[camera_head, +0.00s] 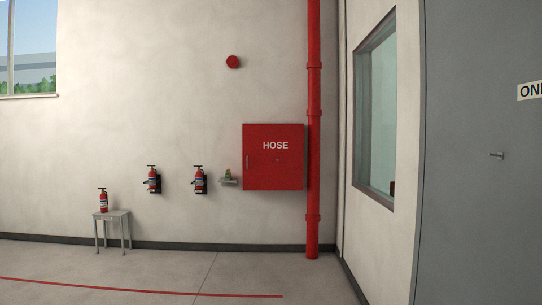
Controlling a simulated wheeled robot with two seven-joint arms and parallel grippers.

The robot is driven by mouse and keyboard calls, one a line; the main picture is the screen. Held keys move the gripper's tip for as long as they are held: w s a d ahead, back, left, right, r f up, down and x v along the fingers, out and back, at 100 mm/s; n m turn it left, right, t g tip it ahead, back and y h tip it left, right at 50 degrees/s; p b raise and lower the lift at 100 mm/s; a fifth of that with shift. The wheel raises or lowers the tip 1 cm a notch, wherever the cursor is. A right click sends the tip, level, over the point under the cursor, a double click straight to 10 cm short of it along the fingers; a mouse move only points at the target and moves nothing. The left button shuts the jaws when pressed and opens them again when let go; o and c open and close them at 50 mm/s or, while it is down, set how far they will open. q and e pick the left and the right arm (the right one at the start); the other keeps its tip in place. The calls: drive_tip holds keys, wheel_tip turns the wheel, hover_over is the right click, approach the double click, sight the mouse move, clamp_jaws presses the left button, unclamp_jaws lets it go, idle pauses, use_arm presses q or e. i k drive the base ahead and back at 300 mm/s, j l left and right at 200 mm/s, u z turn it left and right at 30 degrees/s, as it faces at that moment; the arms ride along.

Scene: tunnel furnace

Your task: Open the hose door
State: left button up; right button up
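The hose door is the red front of a wall cabinet (274,170) marked "HOSE" in white. It is shut and hangs on the far wall, right of centre in the head view. A small upright handle (248,162) shows near its left edge. Neither of my grippers shows in the head view, so their place and state cannot be seen.
A red pipe (313,130) runs down the wall just right of the cabinet. Left of it are a small shelf (228,182), two wall extinguishers (199,180) (152,180) and a stool (112,215) bearing another extinguisher (103,201). A grey door (480,200) stands at right. The floor ahead is clear.

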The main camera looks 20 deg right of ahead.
sight(273, 154)
drive_tip(key=i+l+z, duration=0.2)
drive_tip(key=i, duration=0.2)
drive_tip(key=i+z, duration=0.25)
drive_tip(key=i, duration=0.2)
drive_tip(key=i+l+z, duration=0.2)
drive_tip(key=i, duration=4.45)
drive_tip(key=j, duration=0.2)
